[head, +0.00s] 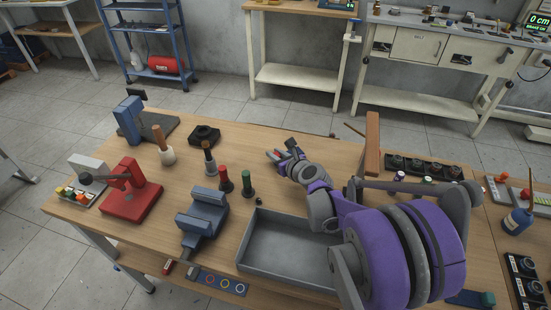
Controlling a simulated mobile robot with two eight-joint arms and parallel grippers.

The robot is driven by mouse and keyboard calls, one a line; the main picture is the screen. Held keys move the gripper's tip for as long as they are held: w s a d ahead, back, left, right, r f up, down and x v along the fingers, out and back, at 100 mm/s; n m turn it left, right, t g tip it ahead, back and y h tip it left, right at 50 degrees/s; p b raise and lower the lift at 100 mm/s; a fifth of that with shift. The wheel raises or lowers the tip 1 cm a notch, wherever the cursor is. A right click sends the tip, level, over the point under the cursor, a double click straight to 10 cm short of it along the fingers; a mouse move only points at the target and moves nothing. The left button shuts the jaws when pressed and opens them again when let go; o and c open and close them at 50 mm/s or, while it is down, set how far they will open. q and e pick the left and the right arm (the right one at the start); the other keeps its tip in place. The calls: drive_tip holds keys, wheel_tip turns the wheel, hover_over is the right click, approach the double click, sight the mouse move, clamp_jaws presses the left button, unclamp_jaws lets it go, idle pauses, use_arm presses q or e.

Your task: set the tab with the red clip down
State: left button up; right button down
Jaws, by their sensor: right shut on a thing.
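My right arm reaches from the lower right across the table, and its gripper (291,153) is over the middle back of the tabletop. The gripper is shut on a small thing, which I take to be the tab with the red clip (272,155). Small red and teal parts show right at the fingers. They are too small to tell the tab's shape or whether it touches the table. My fingers and wrist hide part of it. My left gripper is not in view.
A grey tray (243,248) lies in front of my right arm. A blue vise (202,218), a red press (131,192), a red-handled tool (225,180) and a green-handled tool (247,184) stand to the left. A wooden post (372,142) stands to the right. Bare wood lies behind the gripper.

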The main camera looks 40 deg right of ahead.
drive_tip(key=shift+f, duration=0.75)
drive_tip(key=shift+f, duration=0.1)
drive_tip(key=c, duration=0.7)
unclamp_jaws()
drive_tip(key=shift+c, duration=0.2)
